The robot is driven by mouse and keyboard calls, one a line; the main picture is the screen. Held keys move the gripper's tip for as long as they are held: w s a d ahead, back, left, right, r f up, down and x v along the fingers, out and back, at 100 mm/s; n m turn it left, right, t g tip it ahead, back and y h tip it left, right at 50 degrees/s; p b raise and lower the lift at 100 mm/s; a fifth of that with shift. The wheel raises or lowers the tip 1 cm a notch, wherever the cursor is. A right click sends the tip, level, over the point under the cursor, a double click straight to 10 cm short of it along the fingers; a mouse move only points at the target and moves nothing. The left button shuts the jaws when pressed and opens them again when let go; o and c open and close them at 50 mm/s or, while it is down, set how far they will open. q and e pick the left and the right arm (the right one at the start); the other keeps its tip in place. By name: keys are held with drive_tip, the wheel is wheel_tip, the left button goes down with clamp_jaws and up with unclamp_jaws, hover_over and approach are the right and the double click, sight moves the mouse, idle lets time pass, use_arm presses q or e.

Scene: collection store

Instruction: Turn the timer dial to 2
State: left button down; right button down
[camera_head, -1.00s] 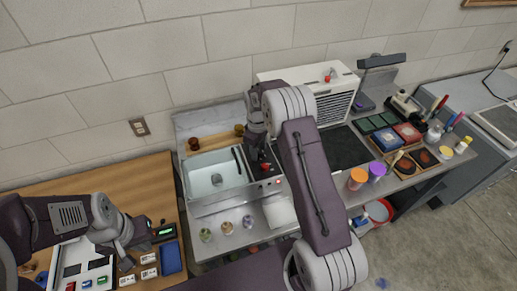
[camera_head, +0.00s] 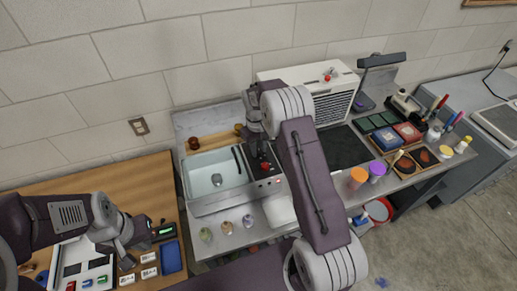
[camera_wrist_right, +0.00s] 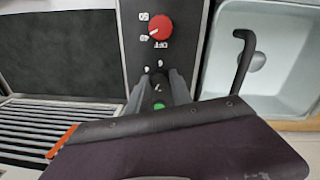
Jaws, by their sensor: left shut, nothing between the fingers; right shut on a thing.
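The control panel (camera_head: 274,184) is a dark strip beside the sink. In the right wrist view, a red dial (camera_wrist_right: 160,27) on this panel shows marks 40, 50 and OFF. My right gripper (camera_wrist_right: 166,82) is lower on the same strip, its dark fingers closed around the timer dial, which they mostly hide. Small white marks show just above the fingertips, and a green light (camera_wrist_right: 158,106) shows between the fingers. In the head view, my right gripper (camera_head: 258,152) is over the panel. My left gripper (camera_head: 128,262) is shut and empty above the wooden table.
The sink basin (camera_head: 217,181) is beside the panel, with a bent black handle (camera_wrist_right: 243,60) over its edge. A dark plate (camera_head: 345,148) is on the other side. Several small jars stand along the counter front. A white vented unit (camera_head: 330,100) stands at the back.

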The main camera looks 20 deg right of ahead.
drive_tip(key=m, duration=0.7)
drive_tip(key=shift+w+d+r, duration=0.1)
drive_tip(key=shift+w+r, duration=0.15)
idle(0.3)
drive_tip(key=c, duration=1.1)
unclamp_jaws()
drive_tip(key=shift+c, duration=0.2)
drive_tip(key=shift+s+f, duration=0.1)
drive_tip(key=shift+s, duration=0.05)
drive_tip(key=shift+r, duration=0.2)
wheel_tip(320, 180, up, 9)
drive_tip(key=b, duration=0.2)
drive_tip(key=shift+a+f, duration=0.15)
drive_tip(key=shift+a, duration=0.1)
